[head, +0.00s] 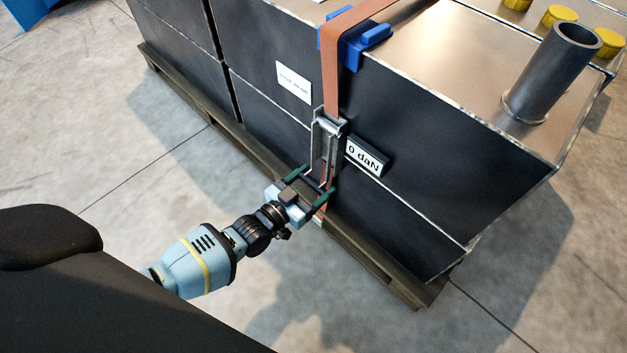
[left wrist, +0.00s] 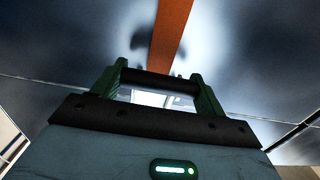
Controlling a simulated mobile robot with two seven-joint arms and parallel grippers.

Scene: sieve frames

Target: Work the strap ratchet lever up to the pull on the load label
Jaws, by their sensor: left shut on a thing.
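The strap ratchet (head: 327,140) is a grey metal frame on the orange strap (head: 330,85), against the dark side of the load. Its lever bar (left wrist: 158,83) lies crosswise between my fingers in the left wrist view. My left gripper (head: 323,188) is at the lower end of the ratchet, shut on the lever. In the left wrist view the green fingers (left wrist: 157,90) stand at both ends of the bar. A display beside the ratchet (head: 365,156) reads "0 daN". The white load label (head: 294,83) is left of the strap; its small print is unreadable. My right gripper is not in view.
The dark load stands on a wooden pallet (head: 370,252). A blue corner protector (head: 361,44) sits under the strap at the top edge. A grey pipe (head: 549,78) and yellow caps (head: 561,15) are on top. The concrete floor in front is mostly clear.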

